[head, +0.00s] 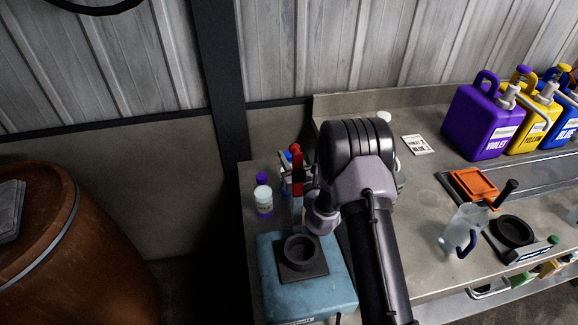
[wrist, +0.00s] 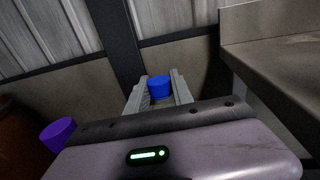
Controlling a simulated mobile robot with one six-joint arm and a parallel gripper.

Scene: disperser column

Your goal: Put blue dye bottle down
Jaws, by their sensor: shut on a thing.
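The blue dye bottle shows as a blue cap (wrist: 159,87) between the fingers of my gripper (wrist: 160,92) in the wrist view. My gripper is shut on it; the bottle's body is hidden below. In the head view my gripper (head: 291,179) is partly covered by a red-and-black upright part, and only a bit of blue shows behind it. I cannot tell whether the bottle touches the counter. A white bottle with a purple cap (head: 264,195) stands just left of my gripper; its cap also shows in the wrist view (wrist: 57,133).
A blue machine base (head: 335,281) with a black round holder (head: 300,252) stands in front. The counter (head: 430,276) carries a clear jug (head: 462,226), an orange tray (head: 474,187) and violet (head: 484,125), yellow and blue jugs. A brown barrel (head: 75,245) stands at left.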

